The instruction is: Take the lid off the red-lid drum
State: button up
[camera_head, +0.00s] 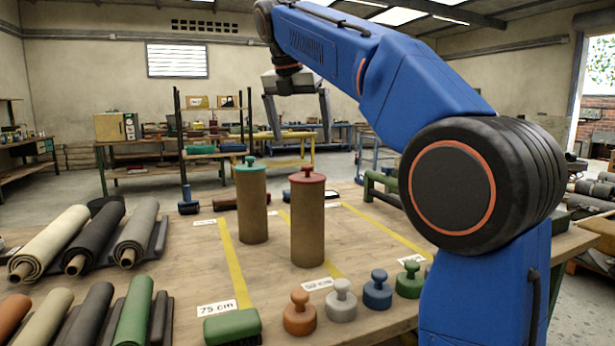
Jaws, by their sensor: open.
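The red-lid drum (307,225) is a tall brown cylinder standing upright on the table. Its red lid (307,175), with a small knob on top, sits on its upper end. A second brown drum (253,208) with a green-teal lid (250,165) stands just to its left and a little farther back. My gripper (299,138) is open and empty, with its fingers pointing down. In the picture it appears above the two drums, and its exact distance from the red lid cannot be told.
Several knobbed pieces in orange (299,315), grey (341,302), blue (377,292) and green (409,281) stand along the table's front. A green-backed brush (232,327) lies at front left. Rolled sheets (136,232) fill the left side. Yellow strips (232,262) mark the table (275,285).

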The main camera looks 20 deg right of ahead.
aim_at(308, 166)
jog(key=x, duration=1.1)
jog(key=shift+w, duration=0.2)
jog(key=c, duration=1)
